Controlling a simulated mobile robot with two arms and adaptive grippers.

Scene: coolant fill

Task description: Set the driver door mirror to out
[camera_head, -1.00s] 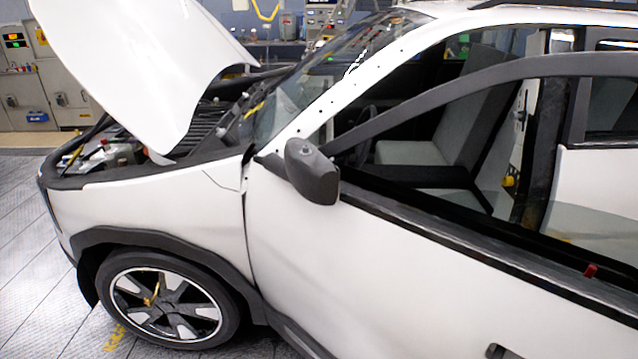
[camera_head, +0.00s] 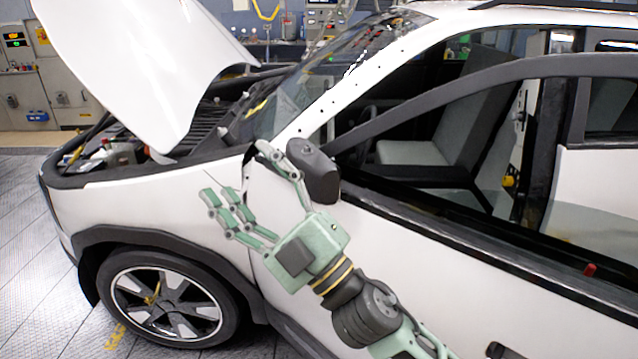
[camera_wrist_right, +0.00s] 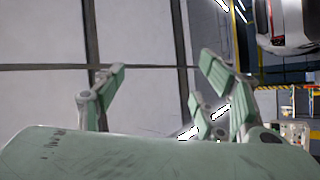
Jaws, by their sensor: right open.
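The driver door mirror (camera_head: 318,172) is a dark grey housing at the front corner of the door window on the white car. My right gripper (camera_head: 238,176) is green and grey and reaches up from the bottom right, in front of the front fender and the door's front edge. Its fingers are spread wide and hold nothing. The upper finger lies just left of the mirror and overlaps its left edge in the picture; I cannot tell whether they touch. In the right wrist view the open fingers (camera_wrist_right: 158,82) show, but I cannot make out the mirror. My left gripper is not in view.
The raised white hood (camera_head: 140,70) stands open over the engine bay at the left. The front wheel (camera_head: 168,305) is below the gripper. The door window frame (camera_head: 430,98) surrounds an open view of the seats. Grey cabinets (camera_head: 45,85) stand behind.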

